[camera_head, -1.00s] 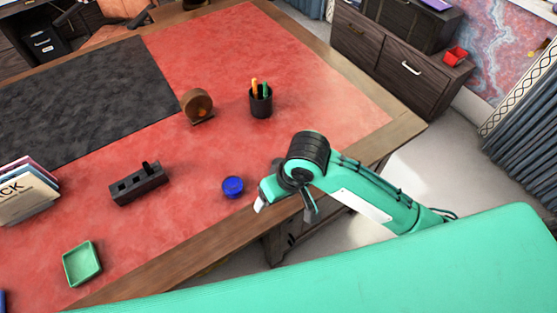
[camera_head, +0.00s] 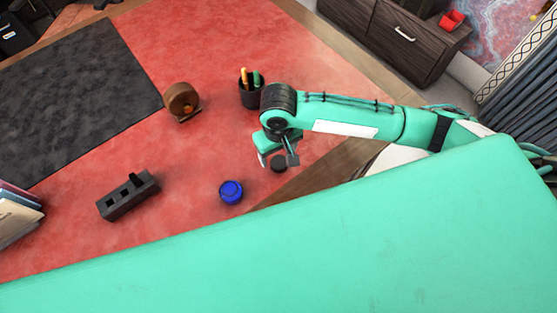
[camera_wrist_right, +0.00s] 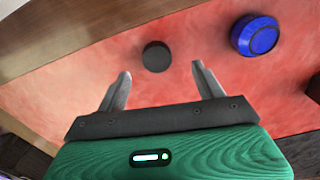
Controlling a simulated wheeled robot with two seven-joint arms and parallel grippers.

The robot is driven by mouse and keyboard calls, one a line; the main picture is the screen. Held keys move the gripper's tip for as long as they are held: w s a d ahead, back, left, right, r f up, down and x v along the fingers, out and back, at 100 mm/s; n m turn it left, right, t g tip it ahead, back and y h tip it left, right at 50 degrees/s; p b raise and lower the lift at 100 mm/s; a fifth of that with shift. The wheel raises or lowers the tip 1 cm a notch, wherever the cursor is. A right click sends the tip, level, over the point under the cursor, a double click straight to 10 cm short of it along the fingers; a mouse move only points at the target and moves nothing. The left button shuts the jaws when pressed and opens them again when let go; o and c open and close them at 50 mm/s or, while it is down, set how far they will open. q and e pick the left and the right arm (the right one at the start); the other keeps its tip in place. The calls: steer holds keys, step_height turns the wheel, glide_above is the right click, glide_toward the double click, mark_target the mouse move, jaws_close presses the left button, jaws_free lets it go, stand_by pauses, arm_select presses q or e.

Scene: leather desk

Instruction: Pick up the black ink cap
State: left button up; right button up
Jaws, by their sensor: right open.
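The black ink cap (camera_head: 278,164) is a small dark disc lying on the red desk top near its front edge. It also shows in the right wrist view (camera_wrist_right: 157,56), beyond the fingertips and roughly between their lines. My right gripper (camera_head: 277,158) is over the desk just above the cap in the head view. Its two fingers are spread and empty in the wrist view (camera_wrist_right: 160,76). The cap appears apart from both fingers. My left gripper is not in view.
A blue round ink pot (camera_head: 231,192) stands left of the cap. A black pen cup (camera_head: 249,95), a brown round tape-like object (camera_head: 181,99) and a dark holder block (camera_head: 128,196) stand on the desk. A dark mat (camera_head: 75,100) covers the desk's left part.

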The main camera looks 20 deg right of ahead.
mark_target(279, 163)
steer(key=f, duration=0.3)
steer(key=shift+w+d+p, duration=0.15)
steer(key=shift+w+p, duration=0.1)
steer(key=shift+p, duration=0.05)
steer(key=f, duration=0.2)
steer(key=shift+w+d+f, duration=0.15)
steer(key=shift+w+f, duration=0.1)
steer(key=shift+f, duration=0.6)
steer(key=c, duration=0.9)
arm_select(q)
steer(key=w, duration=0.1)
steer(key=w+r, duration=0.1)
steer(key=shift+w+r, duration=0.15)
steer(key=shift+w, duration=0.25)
arm_select(e)
steer(key=shift+c, duration=1.1)
